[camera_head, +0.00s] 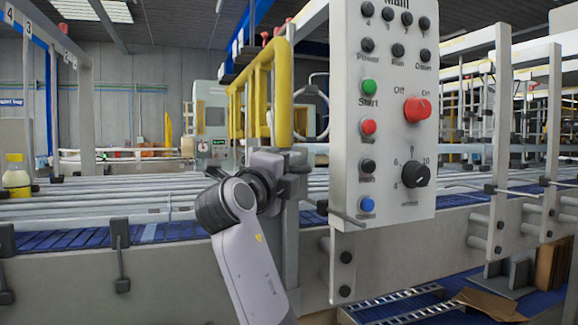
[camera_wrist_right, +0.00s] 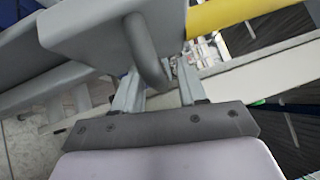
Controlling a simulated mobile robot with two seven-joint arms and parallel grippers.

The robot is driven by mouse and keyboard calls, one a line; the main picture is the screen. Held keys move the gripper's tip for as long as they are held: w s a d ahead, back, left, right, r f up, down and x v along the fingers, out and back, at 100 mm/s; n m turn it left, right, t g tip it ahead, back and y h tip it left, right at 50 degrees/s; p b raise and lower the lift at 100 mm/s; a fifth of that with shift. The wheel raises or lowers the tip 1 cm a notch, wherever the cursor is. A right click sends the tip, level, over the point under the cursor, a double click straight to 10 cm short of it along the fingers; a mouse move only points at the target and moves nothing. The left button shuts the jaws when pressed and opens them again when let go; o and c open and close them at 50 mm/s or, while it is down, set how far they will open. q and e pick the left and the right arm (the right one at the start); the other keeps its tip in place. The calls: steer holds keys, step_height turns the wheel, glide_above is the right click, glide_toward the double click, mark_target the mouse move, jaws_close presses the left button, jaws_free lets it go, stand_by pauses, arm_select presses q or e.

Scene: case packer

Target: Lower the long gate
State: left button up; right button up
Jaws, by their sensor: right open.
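A yellow barred gate (camera_head: 262,95) stands raised above the conveyor in the head view, with its lower end close to a grey block. A yellow bar (camera_wrist_right: 235,14) also shows at the top right of the wrist view. My right gripper (camera_head: 292,170) is at the grey block just below the gate, beside the control panel's post. In the wrist view my right gripper (camera_wrist_right: 158,80) is open, and a bent grey rod (camera_wrist_right: 150,55) reaches down between its fingers from a grey housing (camera_wrist_right: 95,30). I cannot tell whether the fingers touch the rod. My left gripper is not in view.
A control panel (camera_head: 384,130) with buttons and knobs stands immediately right of my right gripper. The conveyor's side wall (camera_head: 170,275) and blue belt (camera_head: 80,238) run behind the arm. A yellow-capped bottle (camera_head: 16,178) stands at the far left. Cardboard (camera_head: 490,303) lies low at right.

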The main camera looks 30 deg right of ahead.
steer(key=shift+w+d, duration=0.1)
jaws_close()
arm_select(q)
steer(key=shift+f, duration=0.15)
arm_select(e)
steer(key=shift+f, duration=0.15)
